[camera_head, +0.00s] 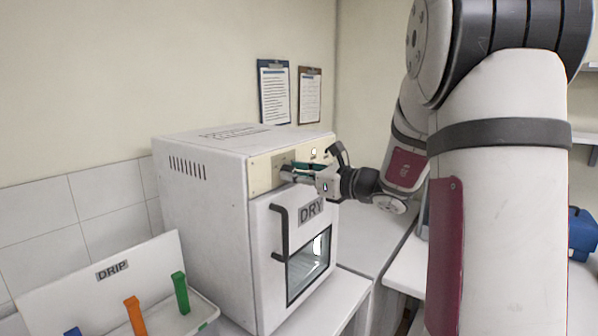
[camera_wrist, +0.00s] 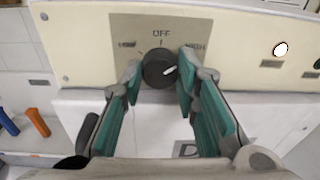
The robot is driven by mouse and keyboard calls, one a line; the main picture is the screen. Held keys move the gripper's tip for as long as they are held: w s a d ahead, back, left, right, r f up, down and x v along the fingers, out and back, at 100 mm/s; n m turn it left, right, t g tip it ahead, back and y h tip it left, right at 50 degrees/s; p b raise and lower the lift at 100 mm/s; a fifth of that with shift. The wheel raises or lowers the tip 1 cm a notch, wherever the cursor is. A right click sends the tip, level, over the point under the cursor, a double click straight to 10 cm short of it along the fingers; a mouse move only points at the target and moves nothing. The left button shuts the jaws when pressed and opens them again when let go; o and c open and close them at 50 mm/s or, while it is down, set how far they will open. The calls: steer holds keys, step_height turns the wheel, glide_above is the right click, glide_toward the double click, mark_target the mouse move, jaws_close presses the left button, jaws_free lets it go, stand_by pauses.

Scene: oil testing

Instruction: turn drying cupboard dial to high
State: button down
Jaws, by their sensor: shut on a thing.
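The drying cupboard (camera_head: 205,215) is a white box marked DRY, with a cream control panel (camera_head: 262,175) along its top front. In the wrist view, its round black dial (camera_wrist: 158,70) sits on a grey plate (camera_wrist: 130,30). OFF is above the dial and HIGH is at the right; the left label is partly hidden by a finger. In the head view my gripper (camera_head: 290,172) hides the dial.
The cupboard door has a black handle (camera_head: 279,232) and a window (camera_head: 308,265), below my gripper. A white DRIP rack (camera_head: 105,285) with coloured pegs stands at the left front. Two clipboards (camera_head: 273,92) hang on the wall behind. A lit white indicator (camera_wrist: 281,49) is right of the dial.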

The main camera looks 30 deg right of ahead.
steer(key=shift+m, duration=0.5)
steer(key=c, duration=2.4)
jaws_free()
steer(key=shift+p, duration=0.3)
steer(key=c, duration=1.5)
jaws_free()
steer(key=v, duration=1.2)
